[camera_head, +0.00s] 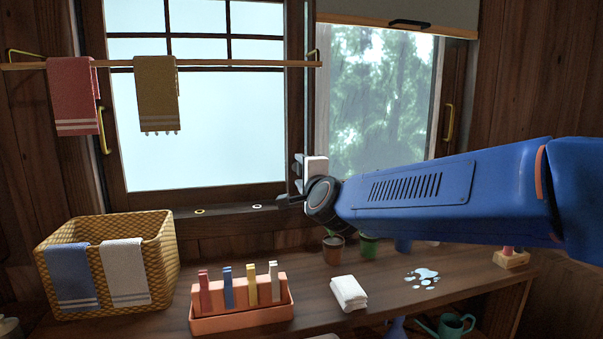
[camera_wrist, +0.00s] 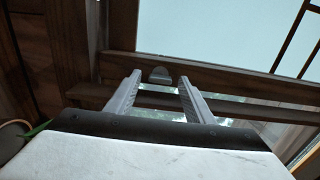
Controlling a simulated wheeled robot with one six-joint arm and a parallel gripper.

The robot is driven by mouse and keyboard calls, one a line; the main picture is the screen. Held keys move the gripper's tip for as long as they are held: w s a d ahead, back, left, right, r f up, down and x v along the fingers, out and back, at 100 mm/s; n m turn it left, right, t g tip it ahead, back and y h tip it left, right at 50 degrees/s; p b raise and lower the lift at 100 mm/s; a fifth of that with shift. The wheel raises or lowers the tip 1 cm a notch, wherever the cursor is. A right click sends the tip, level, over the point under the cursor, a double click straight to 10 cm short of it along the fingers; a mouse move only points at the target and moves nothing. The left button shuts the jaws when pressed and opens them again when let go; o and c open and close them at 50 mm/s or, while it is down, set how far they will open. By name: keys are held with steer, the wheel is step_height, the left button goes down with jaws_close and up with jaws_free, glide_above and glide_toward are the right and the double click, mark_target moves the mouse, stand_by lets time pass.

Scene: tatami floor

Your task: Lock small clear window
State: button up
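The small clear window (camera_head: 375,105) is the right pane, with trees showing behind it. The larger frosted window (camera_head: 210,125) with dark grid bars is on its left; it also shows in the wrist view (camera_wrist: 215,35). My gripper (camera_head: 296,174) is at the dark frame between the two panes. In the wrist view my gripper (camera_wrist: 160,80) is open, its two grey fingers apart with nothing held. A small grey rounded piece (camera_wrist: 160,74), possibly a latch, shows on the frame between the fingertips. I cannot tell whether it touches them or how it is set.
A rail (camera_head: 215,64) with hanging towels crosses the left window. Below, the wooden counter (camera_head: 315,310) bears a wicker basket (camera_head: 165,255), an orange peg tray (camera_head: 240,318), a folded white cloth (camera_head: 349,293), a water puddle (camera_head: 424,277) and small pots (camera_head: 333,251).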

steer(key=c, duration=0.9)
steer(key=shift+n, duration=0.8)
steer(key=shift+c, duration=0.2)
steer(key=o, duration=1)
steer(key=shift+o, duration=0.2)
steer(key=shift+s, duration=0.15)
steer(key=v, duration=1.7)
